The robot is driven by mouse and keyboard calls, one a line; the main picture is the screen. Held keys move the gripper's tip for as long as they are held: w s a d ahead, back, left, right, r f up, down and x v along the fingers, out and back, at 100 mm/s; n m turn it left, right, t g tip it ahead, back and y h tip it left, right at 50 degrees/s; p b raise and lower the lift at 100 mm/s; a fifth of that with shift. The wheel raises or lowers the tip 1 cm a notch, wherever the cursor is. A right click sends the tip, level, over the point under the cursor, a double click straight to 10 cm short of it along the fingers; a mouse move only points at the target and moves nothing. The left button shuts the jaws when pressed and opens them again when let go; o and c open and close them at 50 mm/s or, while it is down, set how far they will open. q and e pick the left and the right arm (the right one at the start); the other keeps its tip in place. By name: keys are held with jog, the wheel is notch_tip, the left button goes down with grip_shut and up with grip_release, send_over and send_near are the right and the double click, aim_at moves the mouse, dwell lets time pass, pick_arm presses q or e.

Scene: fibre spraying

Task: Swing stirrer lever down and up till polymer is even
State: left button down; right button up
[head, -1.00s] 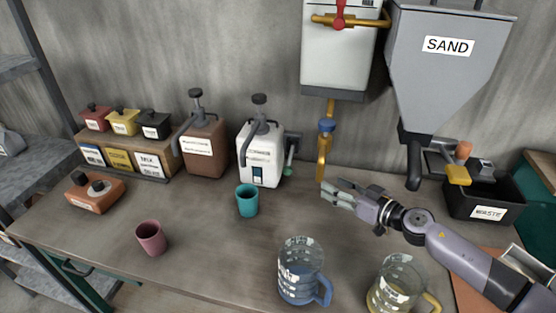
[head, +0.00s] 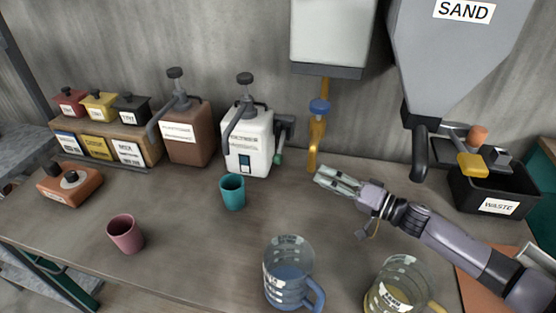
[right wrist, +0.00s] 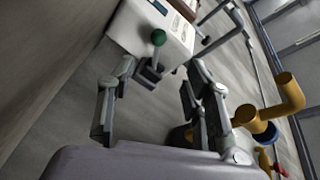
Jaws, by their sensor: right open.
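The white polymer container (head: 247,142) stands at the back of the bench, with a black pump head on top. The stirrer lever is on its right side, with a dark bracket and a green knob (head: 278,159) that hangs low. In the right wrist view the green knob (right wrist: 158,37) shows ahead of the fingers, beside the white container (right wrist: 135,28). My right gripper (head: 322,177) is to the right of the knob, apart from it, and points left. In the right wrist view its fingers (right wrist: 160,72) are spread and empty. The polymer inside is hidden. My left gripper is out of view.
A yellow pipe with a blue valve (head: 319,107) hangs just behind my right gripper. A teal cup (head: 232,191) stands in front of the container. Blue-handled (head: 288,270) and yellow-handled jugs (head: 399,280) stand at the front. A black waste bin (head: 495,190) is at right.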

jog(key=b, duration=0.2)
send_near(278, 157)
jog(key=shift+w+a+f, duration=0.25)
jog(key=shift+w+f, duration=0.45)
jog(key=shift+f, duration=0.15)
jog(key=b+x, duration=0.4)
jog(key=x, duration=0.5)
jog(key=shift+a+r, duration=0.1)
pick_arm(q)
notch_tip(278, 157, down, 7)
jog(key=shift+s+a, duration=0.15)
pick_arm(e)
grip_shut()
